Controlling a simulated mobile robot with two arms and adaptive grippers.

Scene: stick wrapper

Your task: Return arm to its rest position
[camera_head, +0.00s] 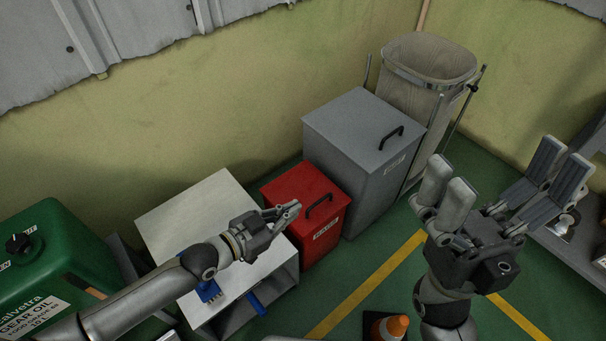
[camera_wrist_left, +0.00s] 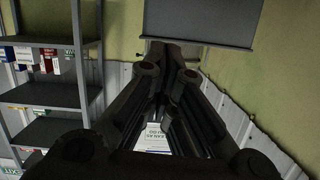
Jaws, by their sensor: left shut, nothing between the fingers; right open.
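My left gripper (camera_head: 284,211) is shut and empty in the head view. It is above the white-topped cabinet's right edge and left of the red bin (camera_head: 305,204). In the left wrist view its dark fingers (camera_wrist_left: 172,58) come together near the middle. My right gripper (camera_head: 508,190) is open and empty at the right of the head view, its fingers spread upward.
A white-topped cabinet (camera_head: 188,208) holds a blue tool (camera_head: 208,291). A grey lidded bin (camera_head: 355,135) and a bag stand (camera_head: 430,62) line the wall. A green oil drum (camera_head: 45,258) is at left. An orange cone (camera_head: 393,326) stands in front.

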